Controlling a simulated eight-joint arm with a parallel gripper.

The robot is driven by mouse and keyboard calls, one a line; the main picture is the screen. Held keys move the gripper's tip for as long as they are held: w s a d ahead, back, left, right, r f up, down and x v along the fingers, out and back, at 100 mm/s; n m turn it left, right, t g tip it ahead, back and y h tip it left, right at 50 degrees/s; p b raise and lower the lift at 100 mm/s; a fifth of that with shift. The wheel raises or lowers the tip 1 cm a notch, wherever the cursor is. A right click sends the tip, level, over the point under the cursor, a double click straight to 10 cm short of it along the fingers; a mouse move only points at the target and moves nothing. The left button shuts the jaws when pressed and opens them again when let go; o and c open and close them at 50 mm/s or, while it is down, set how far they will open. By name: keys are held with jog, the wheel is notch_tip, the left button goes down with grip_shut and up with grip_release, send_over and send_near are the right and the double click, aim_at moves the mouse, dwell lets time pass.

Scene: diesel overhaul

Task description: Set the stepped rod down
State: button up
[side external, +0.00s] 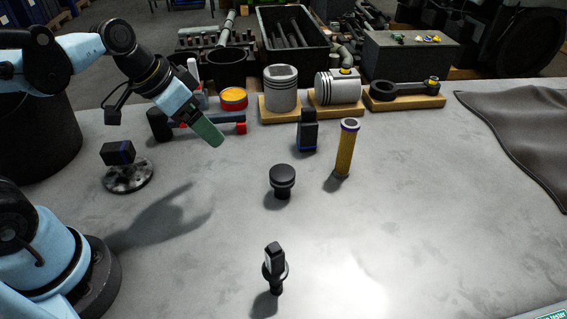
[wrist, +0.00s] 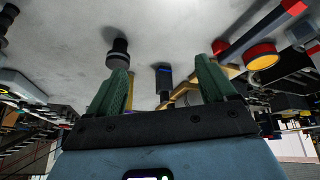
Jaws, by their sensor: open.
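My gripper (side external: 213,136) is raised above the bench at the left, tilted down to the right. In the wrist view its two green fingers (wrist: 168,85) are spread apart with nothing held between them. A yellow upright rod with a wider collared top (side external: 345,152) stands on the bench to the right, well apart from my gripper. A black round-headed piece (side external: 282,180) and a black piece with a collar and a narrow block on top (side external: 275,265) also stand upright. I cannot tell for certain which of these is the stepped rod.
A black block with a blue band (side external: 307,132) stands behind. Another block lies on a round metal disc (side external: 128,176) at left. Pistons (side external: 282,88) and a connecting rod (side external: 400,89) rest on wooden boards at the back. A dark cloth (side external: 520,130) covers the right. The front right is clear.

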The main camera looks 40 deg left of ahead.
jog(key=s+a+n+t+y, duration=0.2)
jog(key=n, duration=0.1)
jog(key=shift+s+a+r, duration=0.1)
jog(key=shift+a, duration=0.05)
dwell(1.4)
